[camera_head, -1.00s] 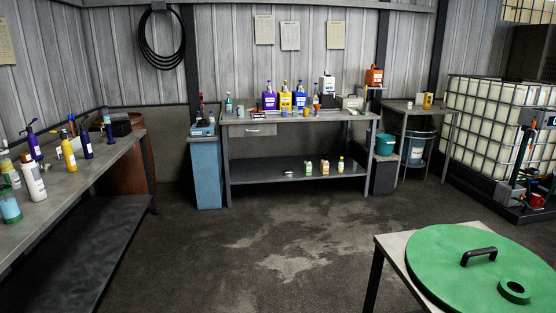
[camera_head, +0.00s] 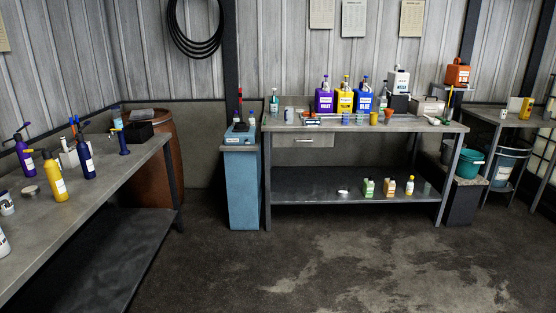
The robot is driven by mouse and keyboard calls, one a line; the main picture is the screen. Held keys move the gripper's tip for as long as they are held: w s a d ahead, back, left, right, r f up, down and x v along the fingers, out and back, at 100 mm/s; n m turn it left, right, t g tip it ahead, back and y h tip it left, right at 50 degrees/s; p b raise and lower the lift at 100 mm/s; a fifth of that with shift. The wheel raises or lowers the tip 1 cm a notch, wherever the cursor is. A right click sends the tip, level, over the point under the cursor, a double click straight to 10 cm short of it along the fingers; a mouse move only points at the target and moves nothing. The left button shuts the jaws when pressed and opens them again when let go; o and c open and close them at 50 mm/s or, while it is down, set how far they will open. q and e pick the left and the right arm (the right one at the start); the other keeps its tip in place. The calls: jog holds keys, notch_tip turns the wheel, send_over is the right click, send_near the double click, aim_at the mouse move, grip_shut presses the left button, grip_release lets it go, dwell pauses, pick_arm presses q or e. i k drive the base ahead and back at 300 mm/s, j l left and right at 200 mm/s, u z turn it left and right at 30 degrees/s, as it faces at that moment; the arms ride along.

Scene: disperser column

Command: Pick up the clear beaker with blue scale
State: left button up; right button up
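On the far workbench (camera_head: 320,130), several small clear or bluish vessels stand in front of the coloured jugs. One (camera_head: 345,118) is left of centre and another (camera_head: 360,118) is just right of it. They are too small to tell whether either is the clear beaker with blue scale. Neither of my grippers is in view.
Violet (camera_head: 324,101), yellow (camera_head: 345,101) and blue (camera_head: 364,100) jugs stand behind them. A blue cabinet (camera_head: 243,185) is left of the bench. A side table (camera_head: 90,185) with bottles runs along the left. The floor (camera_head: 320,265) before the bench is clear.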

aim_at(345, 116)
jog(key=i, duration=1.7)
jog(key=i+z, duration=0.1)
jog(key=i, duration=0.8)
jog(key=i+j, duration=0.15)
jog(key=i, duration=0.7)
jog(key=i+j+z, duration=0.1)
jog(key=i, duration=0.75)
